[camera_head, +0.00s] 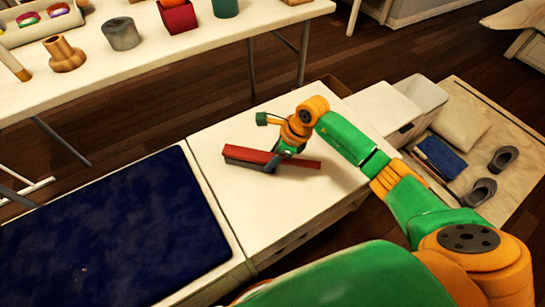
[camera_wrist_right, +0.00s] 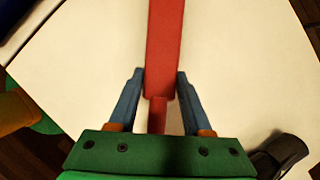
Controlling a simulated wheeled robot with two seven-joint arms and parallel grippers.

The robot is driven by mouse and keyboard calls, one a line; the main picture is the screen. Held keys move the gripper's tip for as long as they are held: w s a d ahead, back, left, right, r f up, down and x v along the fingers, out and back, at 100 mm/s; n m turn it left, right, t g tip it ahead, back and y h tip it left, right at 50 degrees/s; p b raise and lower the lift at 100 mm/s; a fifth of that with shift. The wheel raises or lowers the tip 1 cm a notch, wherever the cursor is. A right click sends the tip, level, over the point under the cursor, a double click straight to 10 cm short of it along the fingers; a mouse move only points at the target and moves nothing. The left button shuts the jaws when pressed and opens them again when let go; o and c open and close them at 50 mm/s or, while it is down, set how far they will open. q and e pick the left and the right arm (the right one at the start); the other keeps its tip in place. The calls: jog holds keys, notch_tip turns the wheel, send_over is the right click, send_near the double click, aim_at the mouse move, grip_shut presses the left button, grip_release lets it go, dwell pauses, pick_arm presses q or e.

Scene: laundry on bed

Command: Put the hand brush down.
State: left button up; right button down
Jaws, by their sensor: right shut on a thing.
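The hand brush (camera_head: 250,157) is red with a dark grey underside. It lies level at the white cabinet top (camera_head: 240,205); I cannot tell whether it touches the surface. My right gripper (camera_head: 272,165) is shut on the brush near its middle, where the handle meets the wider head. In the right wrist view the red brush (camera_wrist_right: 164,45) runs up between the two blue-grey fingers (camera_wrist_right: 155,92), with the narrower handle towards the palm. My left gripper is not in either view.
A dark blue pad (camera_head: 110,235) lies to the left of the cabinet top. A long white table (camera_head: 150,70) with pots and cups stands at the back left. White boxes (camera_head: 380,110) and a mat with slippers (camera_head: 480,190) are on the right. The cabinet top around the brush is clear.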

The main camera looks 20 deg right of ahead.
jog(key=shift+f, duration=0.1)
jog(key=c, duration=0.7)
grip_release()
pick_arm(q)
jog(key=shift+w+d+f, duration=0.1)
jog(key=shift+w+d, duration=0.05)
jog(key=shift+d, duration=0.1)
pick_arm(e)
jog(key=o, duration=0.4)
jog(key=shift+c, duration=0.2)
jog(key=shift+r, duration=0.4)
jog(key=p+v, duration=0.2)
jog(key=v, duration=0.9)
jog(key=shift+r+p, duration=0.1)
jog(key=shift+p, duration=0.3)
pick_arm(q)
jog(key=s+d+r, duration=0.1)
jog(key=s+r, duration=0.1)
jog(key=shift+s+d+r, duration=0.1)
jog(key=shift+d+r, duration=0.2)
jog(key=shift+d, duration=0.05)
pick_arm(e)
jog(key=shift+s+d+r, duration=0.1)
jog(key=shift+d+r, duration=0.05)
jog(key=shift+r, duration=0.05)
